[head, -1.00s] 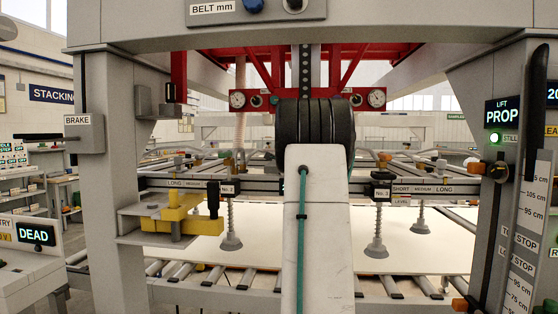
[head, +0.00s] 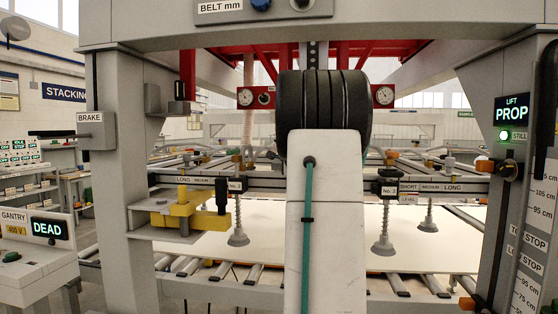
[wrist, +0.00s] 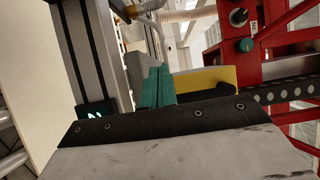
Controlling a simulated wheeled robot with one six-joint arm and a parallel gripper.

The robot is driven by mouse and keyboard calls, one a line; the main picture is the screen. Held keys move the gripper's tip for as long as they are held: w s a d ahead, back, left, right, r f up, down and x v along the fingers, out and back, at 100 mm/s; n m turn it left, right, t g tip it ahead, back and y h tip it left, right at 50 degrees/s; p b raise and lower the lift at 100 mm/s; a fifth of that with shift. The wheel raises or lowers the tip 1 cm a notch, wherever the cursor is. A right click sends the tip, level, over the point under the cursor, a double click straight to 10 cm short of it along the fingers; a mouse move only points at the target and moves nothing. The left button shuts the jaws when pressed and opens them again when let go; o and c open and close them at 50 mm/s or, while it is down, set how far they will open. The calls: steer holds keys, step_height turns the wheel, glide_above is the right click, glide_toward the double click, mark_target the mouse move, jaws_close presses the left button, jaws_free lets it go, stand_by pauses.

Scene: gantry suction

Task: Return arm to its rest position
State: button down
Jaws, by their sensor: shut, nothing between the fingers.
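My gripper shows in the wrist view as two teal fingers (wrist: 158,86), closed together with nothing between them. A yellow part (wrist: 205,79) shows just behind and to the right of the fingers; I cannot tell if they touch. A grey beam (wrist: 88,50) runs along their left. In the head view my white arm link and black joint stand upright in the middle, in front of the gantry. They hide the gripper there and the centre of the crossbar.
Red framework (head: 355,50) with gauges hangs behind my arm; it also fills the wrist view's right side (wrist: 285,60). Suction cups (head: 238,237) (head: 382,246) hang over a pale sheet (head: 270,218) on rollers. Grey posts (head: 122,190) (head: 488,150) flank the arm.

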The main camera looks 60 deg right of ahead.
steer(key=s+a, duration=0.3)
steer(key=a, duration=0.3)
steer(key=w+a+n+t+y, duration=0.1)
steer(key=w+a+n+y, duration=0.4)
steer(key=a, duration=0.7)
steer(key=w+a+n+t+y, duration=0.2)
steer(key=w+a+n+y, duration=0.25)
steer(key=a, duration=0.65)
steer(key=a+f+n+g+y, duration=0.2)
steer(key=a+n+y, duration=0.1)
steer(key=a, duration=0.6)
steer(key=a+f+n+g+y, duration=0.1)
steer(key=a+f+n+y, duration=0.2)
steer(key=a, duration=0.7)
steer(key=s+a+f+n+g+y, duration=0.1)
steer(key=s+a+f+n+g, duration=0.3)
steer(key=a, duration=0.3)
steer(key=s+a+f+n+g+y, duration=0.1)
steer(key=s+a+f+n+g, duration=0.2)
steer(key=s+a, duration=0.4)
steer(key=s+f+n+g+h, duration=0.1)
steer(key=s+f+g+h, duration=0.1)
steer(key=s+f, duration=0.3)
steer(key=s+f+n+g+h, duration=0.2)
steer(key=s+f+g+h, duration=0.1)
steer(key=s, duration=0.8)
steer(key=shift+s+a+f+h, duration=0.2)
steer(key=shift+f+h, duration=0.15)
steer(key=shift+f, duration=0.55)
steer(key=shift+n, duration=0.25)
